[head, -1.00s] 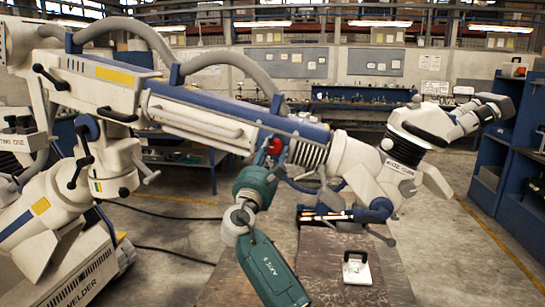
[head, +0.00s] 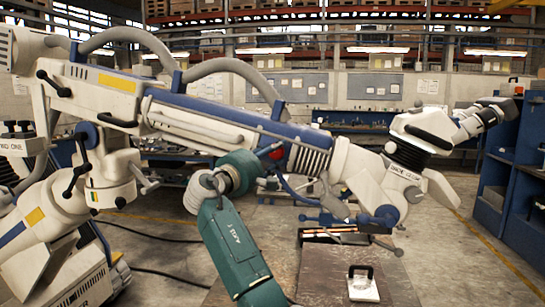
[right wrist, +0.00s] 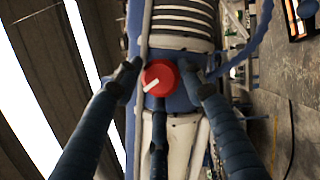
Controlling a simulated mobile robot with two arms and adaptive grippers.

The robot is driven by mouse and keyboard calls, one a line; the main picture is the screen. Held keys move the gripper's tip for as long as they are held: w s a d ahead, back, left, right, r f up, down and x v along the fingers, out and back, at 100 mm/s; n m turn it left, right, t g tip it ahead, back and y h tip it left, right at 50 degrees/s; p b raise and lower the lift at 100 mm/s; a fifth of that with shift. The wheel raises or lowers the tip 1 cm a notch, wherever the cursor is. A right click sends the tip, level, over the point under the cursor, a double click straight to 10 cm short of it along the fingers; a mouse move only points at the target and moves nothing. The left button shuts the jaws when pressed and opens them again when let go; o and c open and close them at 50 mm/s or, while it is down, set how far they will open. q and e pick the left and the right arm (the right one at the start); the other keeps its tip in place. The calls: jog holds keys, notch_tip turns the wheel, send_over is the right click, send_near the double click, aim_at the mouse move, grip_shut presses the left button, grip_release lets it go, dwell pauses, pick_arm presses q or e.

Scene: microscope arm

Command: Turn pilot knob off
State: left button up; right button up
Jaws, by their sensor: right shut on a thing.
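The microscope arm is a long white and blue boom (head: 225,115) crossing the head view from left to right. A red round knob (right wrist: 160,77) sits on its blue side and has a white mark slanting to the lower left. It also shows small in the head view (head: 276,153), partly hidden by my arm. My right gripper (right wrist: 160,72) is shut on the red knob, with a dark finger at each side and a third below. My left gripper is not in view.
A blue shelf unit (head: 515,185) stands at the right. Workbenches line the back. The floor between is mostly clear.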

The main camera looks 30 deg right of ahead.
jog(key=m, duration=0.2)
jog(key=m+g+y+p, duration=0.1)
jog(key=shift+f+m, duration=0.2)
jog(key=shift+m, duration=0.2)
jog(key=shift+f+m+y, duration=0.1)
jog(key=shift+m+y, duration=0.2)
jog(key=shift+m, duration=0.4)
jog(key=o, duration=1)
jog(key=shift+o, duration=0.2)
jog(key=shift+r+p, duration=0.2)
jog(key=shift+p, duration=0.1)
jog(key=v, duration=1.2)
jog(key=shift+w+r, duration=0.1)
